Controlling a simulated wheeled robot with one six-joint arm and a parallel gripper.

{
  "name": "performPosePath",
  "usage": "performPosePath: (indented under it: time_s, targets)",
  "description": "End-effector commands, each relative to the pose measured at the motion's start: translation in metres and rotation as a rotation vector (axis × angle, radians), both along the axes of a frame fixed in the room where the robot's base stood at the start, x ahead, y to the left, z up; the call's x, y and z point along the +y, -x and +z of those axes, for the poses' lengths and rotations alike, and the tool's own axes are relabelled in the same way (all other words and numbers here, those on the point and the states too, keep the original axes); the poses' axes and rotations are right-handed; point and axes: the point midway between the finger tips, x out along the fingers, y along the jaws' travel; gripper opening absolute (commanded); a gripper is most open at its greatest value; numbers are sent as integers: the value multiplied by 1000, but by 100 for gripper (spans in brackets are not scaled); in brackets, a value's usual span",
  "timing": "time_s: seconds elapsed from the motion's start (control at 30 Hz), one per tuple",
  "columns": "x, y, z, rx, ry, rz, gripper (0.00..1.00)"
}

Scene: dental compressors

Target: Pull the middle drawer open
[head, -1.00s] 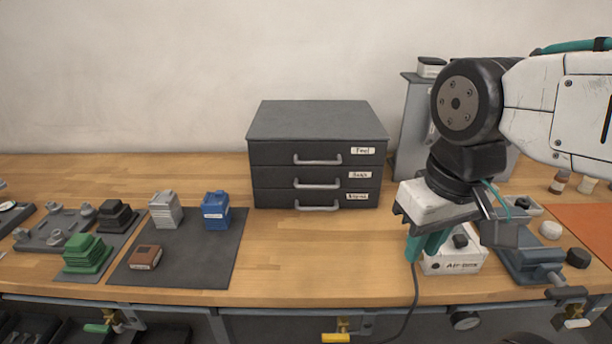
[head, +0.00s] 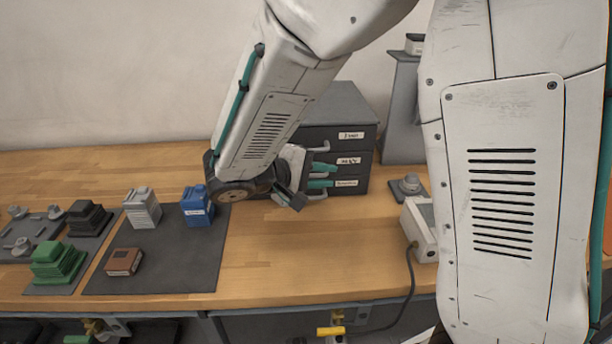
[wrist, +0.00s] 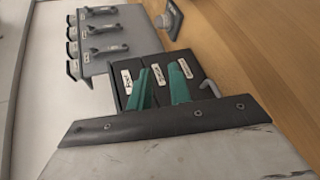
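The dark drawer unit (head: 340,100) stands at the back of the bench with three labelled drawers. The middle drawer (head: 367,160) appears closed, its label showing right of my gripper. My gripper (head: 321,175) is in front of the unit, its two teal fingers apart, one above the other at about middle-drawer height. In the wrist view the fingers (wrist: 160,88) stand either side of the middle label (wrist: 156,72). The middle handle is hidden, so I cannot tell whether it lies between the fingers. The bottom handle (wrist: 210,88) shows beside them.
A dark mat (head: 160,277) at left holds a grey block (head: 142,207), a blue block (head: 196,206) and a brown block (head: 123,261). A green stepped piece (head: 56,262) stands further left. A white box (head: 420,230) with a cable sits right of the unit. Bench before the drawers is clear.

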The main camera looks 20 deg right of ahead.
Motion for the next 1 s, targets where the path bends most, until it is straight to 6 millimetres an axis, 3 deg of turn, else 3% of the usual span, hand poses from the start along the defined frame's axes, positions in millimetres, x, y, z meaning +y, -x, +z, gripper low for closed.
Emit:
performPosePath:
  time_s: [0.1,0.2,0.37,0.47,0.8,1.0]
  targets:
    - [32,-28,-24,-41,110,130,20]
    - [53,-44,-37,-77,165,212,20]
    - [68,-55,-49,-110,203,280,20]
    - [64,-60,-52,-116,207,288,20]
    - [16,-83,-59,-114,206,284,20]
    - [3,-90,-61,-114,206,286,20]
